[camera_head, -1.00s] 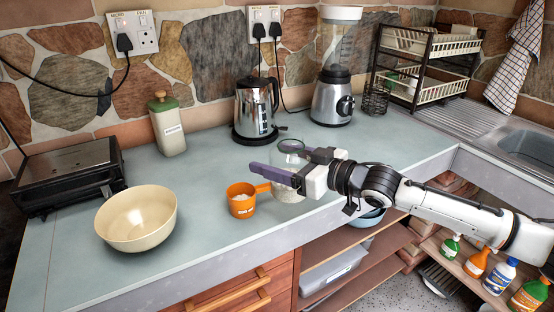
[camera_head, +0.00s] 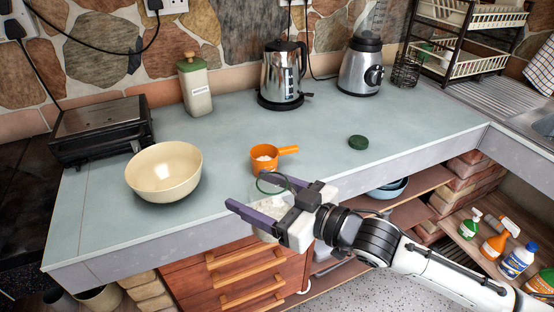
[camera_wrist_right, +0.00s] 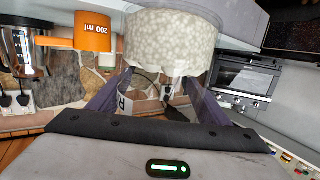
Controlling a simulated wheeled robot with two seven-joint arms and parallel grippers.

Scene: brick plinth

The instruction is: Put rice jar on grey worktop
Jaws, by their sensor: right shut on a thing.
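The rice jar (camera_head: 268,211) is clear, holds white grains and has a green ring at its open top. My right gripper (camera_head: 247,192) is shut on it, one purple finger on each side. In the head view the jar overlaps the front edge of the grey worktop (camera_head: 325,135) and the drawer fronts, so it is at or in front of that edge. In the right wrist view the jar (camera_wrist_right: 172,40) sits between the fingers (camera_wrist_right: 157,85), grains plainly visible and part of a label showing. My left gripper is not in view.
A dark green round lid (camera_head: 358,142) lies on the worktop. The kettle (camera_head: 282,75), blender (camera_head: 361,68) and green-lidded canister (camera_head: 196,90) stand behind.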

